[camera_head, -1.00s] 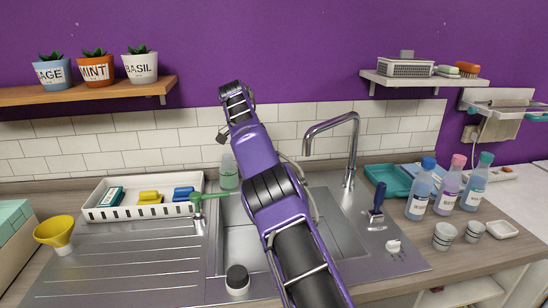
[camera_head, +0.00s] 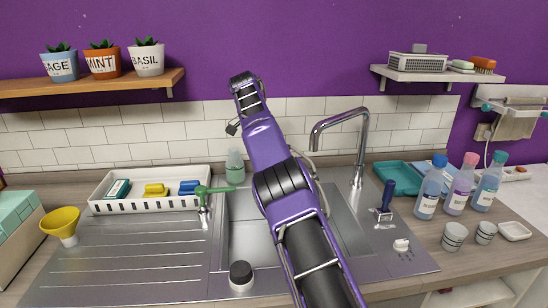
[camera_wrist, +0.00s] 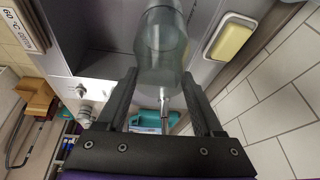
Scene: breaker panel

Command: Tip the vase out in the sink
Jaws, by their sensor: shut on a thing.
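The vase (camera_wrist: 165,45) is a clear, faintly greenish glass vessel between the fingertips in the wrist view. My gripper (camera_wrist: 168,78) is shut on it. Its upper end in that view is cut off by the frame edge, and I cannot tell its tilt or contents. The steel sink (camera_head: 248,243) lies in the middle of the counter in the head view.
A tall faucet (camera_head: 362,150) rises behind the sink's right side. A green-handled tap (camera_head: 203,197) and a white tray (camera_head: 125,206) of sponges are left. A dark-lidded jar (camera_head: 240,276) stands at the front rim. Several bottles (camera_head: 430,190) stand right. The drainboard (camera_head: 130,255) is mostly clear.

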